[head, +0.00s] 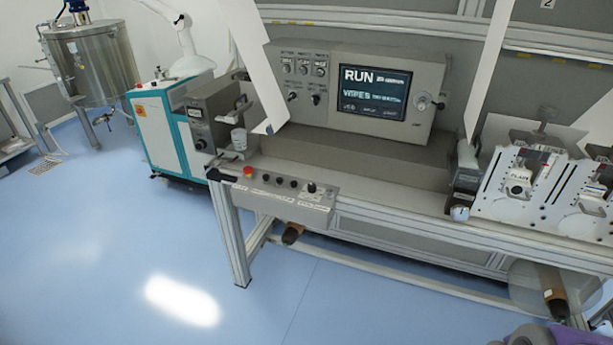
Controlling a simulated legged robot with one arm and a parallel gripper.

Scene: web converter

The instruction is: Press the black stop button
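A slanted grey control box (285,197) sits on the front edge of the machine bench, left of centre. On it are a red mushroom button (247,171), a row of small black buttons (279,180) to its right, and a larger dark knob (311,187) at the right end. The labels under the buttons are too small to read, so I cannot tell which black one is stop. My gripper is not visible. A purple and grey shape at the bottom right corner is cut off, and I cannot tell what it is.
A grey panel with a screen (372,88) reading RUN stands behind the bench (395,190). White web sheets (262,85) hang in front of it. A teal and white cabinet (170,120) and a steel tank (92,62) stand left. Blue floor (110,235) is clear at front left.

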